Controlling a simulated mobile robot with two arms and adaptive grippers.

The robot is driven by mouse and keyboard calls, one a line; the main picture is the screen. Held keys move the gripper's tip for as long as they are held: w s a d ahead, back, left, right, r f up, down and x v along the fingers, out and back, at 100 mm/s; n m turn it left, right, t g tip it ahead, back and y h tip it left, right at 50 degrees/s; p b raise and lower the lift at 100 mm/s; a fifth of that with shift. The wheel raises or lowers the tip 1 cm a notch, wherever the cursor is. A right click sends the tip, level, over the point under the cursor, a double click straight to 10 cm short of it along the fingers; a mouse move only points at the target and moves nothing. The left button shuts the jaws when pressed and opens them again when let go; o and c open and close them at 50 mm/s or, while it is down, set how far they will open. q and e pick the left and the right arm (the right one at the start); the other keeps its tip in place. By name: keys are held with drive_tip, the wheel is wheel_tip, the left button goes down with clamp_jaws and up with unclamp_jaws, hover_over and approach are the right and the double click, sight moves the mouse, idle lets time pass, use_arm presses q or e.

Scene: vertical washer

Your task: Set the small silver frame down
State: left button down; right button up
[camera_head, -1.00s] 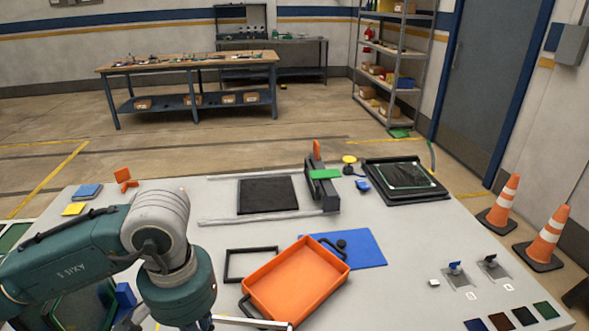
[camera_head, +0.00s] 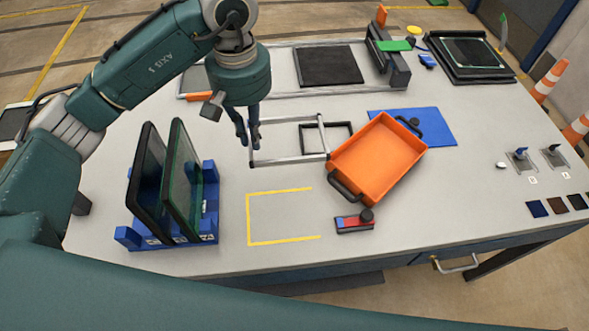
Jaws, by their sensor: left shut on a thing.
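The small silver frame (camera_head: 290,160) is in the middle of the head view, just left of the orange tray. My left gripper (camera_head: 248,143) points down and is shut on the frame's left side. The frame's right side overlaps the thin black frame (camera_head: 341,127) in the picture. I cannot tell whether the silver frame touches the table or hangs a little above it. A yellow-marked outline (camera_head: 248,220) lies on the bare tabletop nearer to me. My right gripper is not in view.
An orange tray (camera_head: 378,160) with black handles stands to the right, partly over a blue mat (camera_head: 440,125). A blue rack (camera_head: 208,215) holds upright dark panels at left. A small red-and-blue block (camera_head: 354,224) lies near the tray. The marked area is clear.

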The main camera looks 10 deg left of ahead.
use_arm(q)
wheel_tip(320, 180, down, 8)
drive_tip(key=d+p, duration=0.1)
drive_tip(key=p, duration=0.3)
hover_over(265, 192)
wheel_tip(265, 192, down, 7)
drive_tip(key=shift+s+f, duration=0.1)
wheel_tip(265, 192, down, 3)
drive_tip(key=shift+f+p, duration=0.15)
drive_tip(key=shift+p, duration=0.35)
drive_tip(key=shift+a+f, duration=0.1)
drive_tip(key=shift+f, duration=0.3)
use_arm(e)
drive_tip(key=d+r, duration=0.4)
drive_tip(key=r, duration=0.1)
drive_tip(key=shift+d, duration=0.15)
